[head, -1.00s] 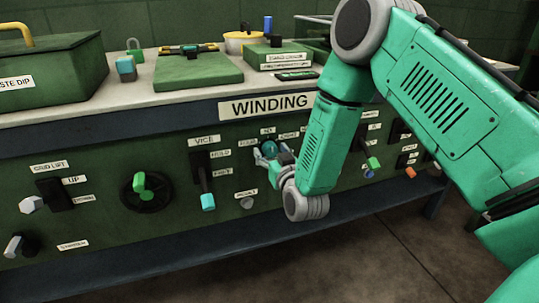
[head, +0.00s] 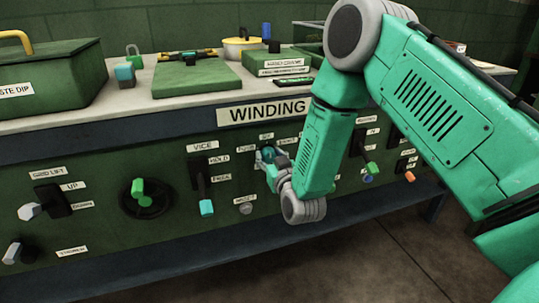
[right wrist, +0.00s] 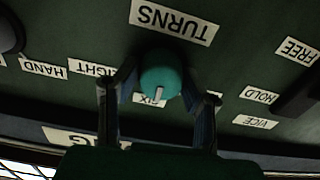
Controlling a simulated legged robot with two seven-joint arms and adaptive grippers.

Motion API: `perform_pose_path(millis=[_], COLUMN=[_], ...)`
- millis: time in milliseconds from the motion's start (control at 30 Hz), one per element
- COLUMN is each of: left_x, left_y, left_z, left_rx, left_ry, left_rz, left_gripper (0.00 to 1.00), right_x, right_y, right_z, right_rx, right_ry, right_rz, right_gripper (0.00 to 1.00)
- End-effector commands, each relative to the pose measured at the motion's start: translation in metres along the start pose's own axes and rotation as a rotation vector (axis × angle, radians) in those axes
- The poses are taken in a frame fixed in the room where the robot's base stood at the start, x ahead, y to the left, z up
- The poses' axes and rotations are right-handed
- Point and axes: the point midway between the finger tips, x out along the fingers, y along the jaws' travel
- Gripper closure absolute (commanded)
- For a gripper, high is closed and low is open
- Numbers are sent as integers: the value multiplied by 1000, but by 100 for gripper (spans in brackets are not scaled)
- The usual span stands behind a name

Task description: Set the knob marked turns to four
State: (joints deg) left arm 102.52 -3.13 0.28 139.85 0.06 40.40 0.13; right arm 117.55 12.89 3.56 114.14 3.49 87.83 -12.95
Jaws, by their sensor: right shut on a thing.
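The turns knob is a round teal knob (right wrist: 161,72) on the green panel front, under the WINDING sign in the head view (head: 268,153). In the right wrist view the picture is upside down, and the TURNS label (right wrist: 173,21) is above the knob. The knob's pale pointer mark faces the label below it, which seems to read SIX (right wrist: 150,99). A label seeming to read EIGHT (right wrist: 92,69) is to the left; the label on the right is mostly hidden by a finger. My right gripper (right wrist: 160,87) is shut on the knob, one finger each side. My left gripper is out of view.
Left of the knob are the vice lever (head: 205,207) and a black handwheel with a green grip (head: 138,188). A small grey knob (head: 246,208) is just below left. Right of my forearm are more controls, including a blue knob (head: 367,178).

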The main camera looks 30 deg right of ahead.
Motion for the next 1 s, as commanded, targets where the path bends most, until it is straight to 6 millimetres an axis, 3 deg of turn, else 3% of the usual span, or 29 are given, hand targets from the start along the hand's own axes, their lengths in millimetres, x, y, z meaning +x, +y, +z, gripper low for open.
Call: perform_pose_path(millis=[500, 1000], left_x=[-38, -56], left_y=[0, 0], left_z=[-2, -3], left_rx=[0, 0], left_ry=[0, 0], left_rz=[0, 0], left_gripper=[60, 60], right_x=[-1, -1], right_y=[-3, -4], right_z=[1, 4], right_rx=[-427, -803], right_ry=[-8, -8], right_rz=[-6, -7], right_gripper=[93, 93])
